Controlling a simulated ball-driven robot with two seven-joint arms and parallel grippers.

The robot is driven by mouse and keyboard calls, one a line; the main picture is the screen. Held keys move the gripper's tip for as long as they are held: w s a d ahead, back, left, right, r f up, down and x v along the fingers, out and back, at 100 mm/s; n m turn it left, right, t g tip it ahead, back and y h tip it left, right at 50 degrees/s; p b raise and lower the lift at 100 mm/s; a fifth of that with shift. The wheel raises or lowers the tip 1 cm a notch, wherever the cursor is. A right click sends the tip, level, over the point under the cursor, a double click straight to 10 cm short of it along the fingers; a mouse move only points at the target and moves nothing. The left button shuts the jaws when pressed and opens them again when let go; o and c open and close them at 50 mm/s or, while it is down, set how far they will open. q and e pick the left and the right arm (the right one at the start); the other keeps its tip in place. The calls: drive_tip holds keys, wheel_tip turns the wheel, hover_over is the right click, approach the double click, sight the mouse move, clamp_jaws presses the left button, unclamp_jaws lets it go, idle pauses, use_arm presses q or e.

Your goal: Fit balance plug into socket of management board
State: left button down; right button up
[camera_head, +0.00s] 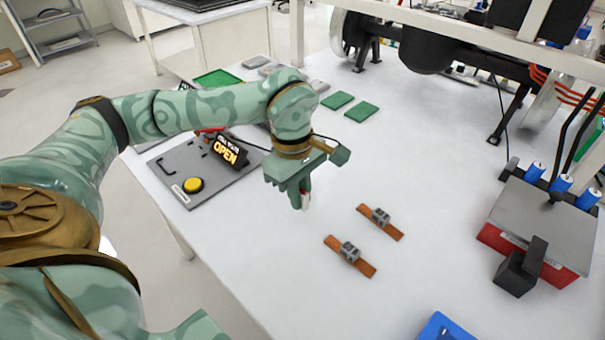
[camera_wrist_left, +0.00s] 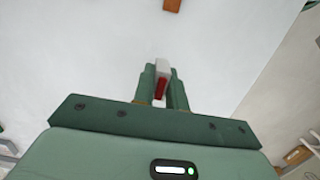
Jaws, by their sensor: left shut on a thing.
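My left gripper (camera_head: 303,203) hangs over the white table, pointing down. It is shut on a small white and red piece, which looks like the balance plug (camera_head: 306,202). In the left wrist view the plug (camera_wrist_left: 162,71) sits between the fingers, white at its far end and red nearer the palm. Two flat green boards (camera_head: 362,111) (camera_head: 337,100) lie on the table behind the gripper; I cannot tell whether either is the management board, and no socket can be made out. My right gripper is not in view.
Two orange strips with grey blocks (camera_head: 380,219) (camera_head: 349,255) lie right of the gripper. A grey panel with a yellow button (camera_head: 193,185) and an OPEN sign (camera_head: 230,151) is at left. A red-and-grey box (camera_head: 540,222) with blue cells stands at right.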

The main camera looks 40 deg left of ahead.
use_arm(q)
drive_tip(key=shift+w+a+f, duration=0.15)
drive_tip(key=shift+f, duration=0.15)
wheel_tip(320, 180, down, 4)
drive_tip(key=shift+w+a+r+b, duration=0.15)
drive_tip(key=shift+b, duration=0.8)
drive_tip(key=shift+r, duration=0.1)
drive_tip(key=c, duration=1.4)
unclamp_jaws()
